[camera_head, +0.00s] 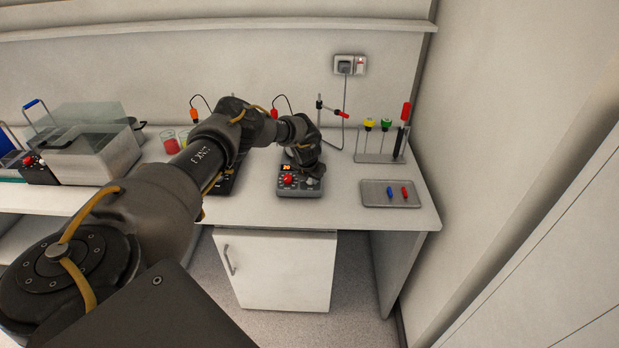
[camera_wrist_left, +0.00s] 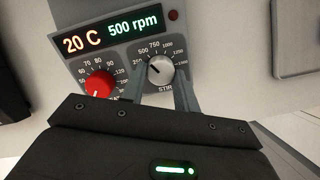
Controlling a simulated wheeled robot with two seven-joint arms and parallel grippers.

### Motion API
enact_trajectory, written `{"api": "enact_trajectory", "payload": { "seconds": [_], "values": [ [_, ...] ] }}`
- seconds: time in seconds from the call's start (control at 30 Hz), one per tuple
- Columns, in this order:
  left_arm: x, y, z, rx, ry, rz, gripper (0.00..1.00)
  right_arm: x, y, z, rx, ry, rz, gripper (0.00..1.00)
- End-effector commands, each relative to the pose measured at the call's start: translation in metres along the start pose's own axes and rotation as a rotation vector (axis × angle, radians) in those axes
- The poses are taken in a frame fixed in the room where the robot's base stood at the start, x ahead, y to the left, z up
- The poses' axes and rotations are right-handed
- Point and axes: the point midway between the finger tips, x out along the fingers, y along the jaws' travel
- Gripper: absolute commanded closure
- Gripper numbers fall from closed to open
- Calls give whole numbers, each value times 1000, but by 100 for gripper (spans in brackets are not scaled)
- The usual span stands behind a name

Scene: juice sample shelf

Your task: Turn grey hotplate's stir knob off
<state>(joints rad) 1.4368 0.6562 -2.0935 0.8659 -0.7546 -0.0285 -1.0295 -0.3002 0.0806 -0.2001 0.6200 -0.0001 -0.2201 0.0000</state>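The grey hotplate (camera_head: 285,192) stands on the bench with an orange-lit display. In the left wrist view its front panel (camera_wrist_left: 125,62) reads 20 C and 500 rpm. The silver stir knob (camera_wrist_left: 160,69) is at the panel's right, its dark pointer line aimed up and left. A red knob (camera_wrist_left: 99,84) is to its left. My left gripper (camera_wrist_left: 160,82) has one finger on each side of the stir knob, with the fingers apart; whether they touch it is unclear. In the head view my left gripper (camera_head: 313,174) is over the hotplate's right front. My right gripper is not in view.
A grey tray (camera_head: 375,202) with blue and red items lies to the right. A rack (camera_head: 372,157) with coloured-top items stands behind it. A dark device (camera_head: 222,186) is left of the hotplate, partly behind my arm. A glass-lidded bath (camera_head: 85,160) is farther left.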

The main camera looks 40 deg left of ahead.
Motion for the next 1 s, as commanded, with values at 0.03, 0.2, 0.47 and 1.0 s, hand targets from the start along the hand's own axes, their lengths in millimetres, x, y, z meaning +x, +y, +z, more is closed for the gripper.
{"api": "enact_trajectory", "payload": {
  "seconds": [0.03, 0.2, 0.47, 1.0],
  "values": [
    [0, 0, 0, 0, 0, 0, 77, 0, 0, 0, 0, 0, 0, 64],
    [0, 0, 0, -1, 0, 1, 92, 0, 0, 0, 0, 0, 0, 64],
    [0, 0, 0, -43, -1, 4, 92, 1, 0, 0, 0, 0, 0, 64],
    [1, -2, 1, -465, -1, 50, 92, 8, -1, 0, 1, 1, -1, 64]
  ]
}}
